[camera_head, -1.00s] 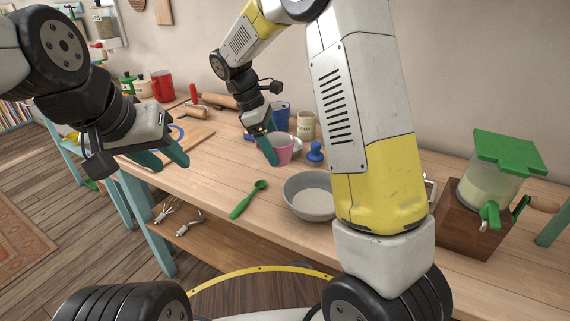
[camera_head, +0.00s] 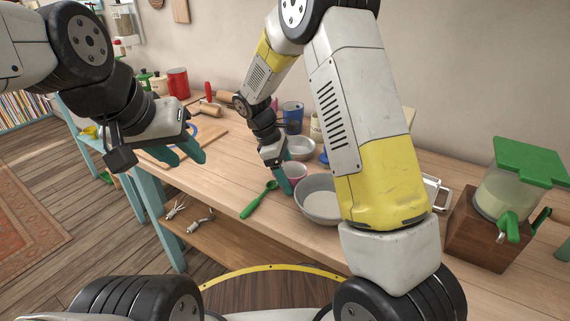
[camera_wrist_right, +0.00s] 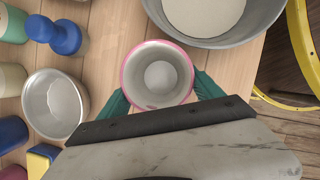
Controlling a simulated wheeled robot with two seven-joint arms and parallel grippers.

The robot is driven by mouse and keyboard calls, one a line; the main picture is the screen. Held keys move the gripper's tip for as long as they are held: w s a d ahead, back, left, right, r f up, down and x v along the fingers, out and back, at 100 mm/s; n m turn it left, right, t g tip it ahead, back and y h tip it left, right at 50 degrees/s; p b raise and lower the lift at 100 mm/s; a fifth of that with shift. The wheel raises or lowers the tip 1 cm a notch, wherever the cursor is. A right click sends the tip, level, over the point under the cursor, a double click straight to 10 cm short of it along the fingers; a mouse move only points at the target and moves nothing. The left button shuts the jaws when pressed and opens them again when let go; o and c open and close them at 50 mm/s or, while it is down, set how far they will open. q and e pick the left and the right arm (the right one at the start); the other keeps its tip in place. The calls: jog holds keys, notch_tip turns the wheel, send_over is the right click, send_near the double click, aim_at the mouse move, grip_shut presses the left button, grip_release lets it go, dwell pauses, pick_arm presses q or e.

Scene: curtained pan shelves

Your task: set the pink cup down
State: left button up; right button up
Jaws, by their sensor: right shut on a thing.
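The pink cup (camera_head: 297,169) is at my right gripper (camera_head: 281,177), close to the large grey bowl, and partly hidden by the gripper in the head view. In the right wrist view the cup (camera_wrist_right: 157,76) shows from above, with a pink rim and a pale empty inside. The green fingers of my right gripper (camera_wrist_right: 160,95) are on both sides of it, shut on it. The cup looks upright; whether its base touches the wooden table (camera_head: 232,166) cannot be told. My left gripper (camera_head: 189,157) is open and empty at the table's left part.
The large grey bowl (camera_head: 320,205) with pale contents stands right beside the cup. A small metal bowl (camera_wrist_right: 55,104) and a blue knobbed object (camera_wrist_right: 58,34) are near. A green spoon (camera_head: 258,199) lies left of the cup. A green-lidded dispenser (camera_head: 507,190) stands far right.

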jog(key=shift+f, duration=0.15)
jog(key=o, duration=1.7)
jog(key=shift+o, duration=0.2)
